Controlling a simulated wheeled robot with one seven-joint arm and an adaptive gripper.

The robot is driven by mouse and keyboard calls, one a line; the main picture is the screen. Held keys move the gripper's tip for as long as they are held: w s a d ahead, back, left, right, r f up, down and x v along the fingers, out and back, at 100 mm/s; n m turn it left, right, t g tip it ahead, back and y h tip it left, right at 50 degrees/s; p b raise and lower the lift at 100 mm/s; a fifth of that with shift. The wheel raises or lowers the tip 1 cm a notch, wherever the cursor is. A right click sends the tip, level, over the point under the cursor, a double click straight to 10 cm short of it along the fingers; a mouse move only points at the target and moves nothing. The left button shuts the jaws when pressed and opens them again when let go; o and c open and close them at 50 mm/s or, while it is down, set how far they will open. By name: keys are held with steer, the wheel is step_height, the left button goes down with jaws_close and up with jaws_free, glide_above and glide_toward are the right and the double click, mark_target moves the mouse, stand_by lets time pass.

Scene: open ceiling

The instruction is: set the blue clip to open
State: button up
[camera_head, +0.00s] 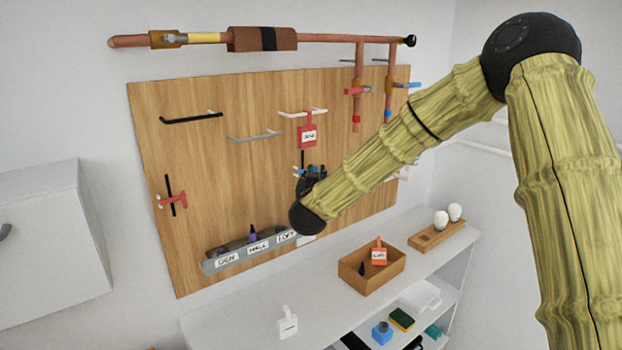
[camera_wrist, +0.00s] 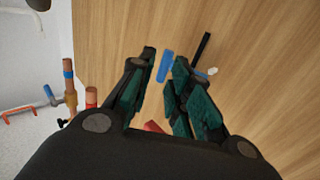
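The blue clip (camera_wrist: 166,66) shows in the wrist view as a short blue bar against the wooden board, between and just beyond my fingertips. A black rod (camera_wrist: 203,46) with a small pale tip lies to its right. My gripper (camera_wrist: 163,82) is open, with a gap between its dark green finger pads; I cannot tell whether either finger touches the clip. In the head view my gripper (camera_head: 312,180) is at the board's middle and hides most of the clip; only a small blue bit (camera_head: 297,172) shows at its left.
A red clip (camera_head: 172,199) on a black rod is at the board's left. A red tag (camera_head: 307,135) hangs from a white hook above my gripper. Pipes with red (camera_head: 358,91) and blue (camera_head: 412,85) handles run down at right. A labelled grey rail (camera_head: 228,259) and a wooden box (camera_head: 371,279) are below.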

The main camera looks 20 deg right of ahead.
steer(key=shift+a, duration=0.15)
steer(key=v, duration=1.2)
steer(key=shift+d, duration=0.2)
